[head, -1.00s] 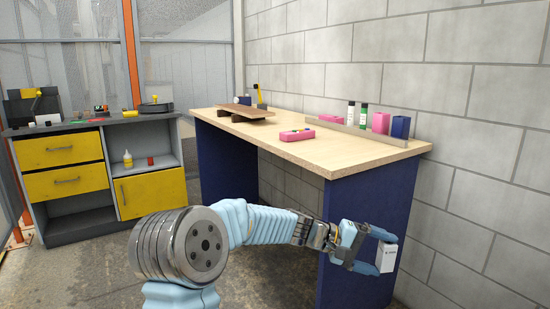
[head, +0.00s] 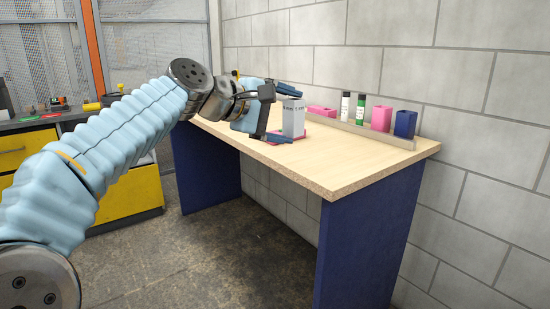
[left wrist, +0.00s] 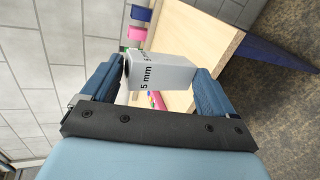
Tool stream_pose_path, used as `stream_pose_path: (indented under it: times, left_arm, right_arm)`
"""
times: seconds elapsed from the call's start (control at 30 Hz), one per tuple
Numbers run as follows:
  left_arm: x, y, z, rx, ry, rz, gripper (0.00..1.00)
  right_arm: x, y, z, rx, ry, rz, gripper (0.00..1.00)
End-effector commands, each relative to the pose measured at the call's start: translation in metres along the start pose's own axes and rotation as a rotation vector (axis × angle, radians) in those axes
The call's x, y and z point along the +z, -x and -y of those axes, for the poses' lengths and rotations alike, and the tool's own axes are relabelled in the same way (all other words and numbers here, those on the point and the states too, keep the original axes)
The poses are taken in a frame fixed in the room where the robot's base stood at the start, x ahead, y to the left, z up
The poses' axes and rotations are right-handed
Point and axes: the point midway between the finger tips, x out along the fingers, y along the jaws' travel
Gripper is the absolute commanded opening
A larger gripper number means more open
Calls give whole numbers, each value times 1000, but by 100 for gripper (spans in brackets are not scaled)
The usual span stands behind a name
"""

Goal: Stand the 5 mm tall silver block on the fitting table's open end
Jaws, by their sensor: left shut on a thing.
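The silver block (head: 293,117) is a light grey upright box. Its "5 mm" marking shows in the left wrist view (left wrist: 165,73). My left gripper (head: 288,112) is shut on it, one finger on either side. In the head view the block appears in front of the fitting table (head: 350,160), a light wood top on dark blue legs. I cannot tell whether the block touches the tabletop. The table's near right end is bare. My right gripper is not in view.
Along the wall side of the table, a ledge (head: 375,133) runs beside a pink block (head: 322,110), two small bottles (head: 360,108), a pink box (head: 381,118) and a blue box (head: 404,124). A yellow-fronted cabinet (head: 128,197) stands at the left, partly behind my arm.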

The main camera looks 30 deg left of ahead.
Motion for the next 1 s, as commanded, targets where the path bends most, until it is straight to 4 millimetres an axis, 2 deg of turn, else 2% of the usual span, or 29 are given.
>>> stream_pose_path:
  times: [0.37,0.5,0.63,0.87,1.0]
  left_arm:
    - [-73,-55,11,-1,6,-1,49]
    - [-91,-74,31,-1,6,-1,49]
    - [-104,-86,42,-1,4,-1,49]
    - [-115,-98,52,0,4,0,49]
    - [-122,-107,74,-2,6,-2,49]
  right_arm:
    - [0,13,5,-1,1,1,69]
    - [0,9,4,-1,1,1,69]
    - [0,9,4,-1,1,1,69]
    - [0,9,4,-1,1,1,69]
    - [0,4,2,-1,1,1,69]
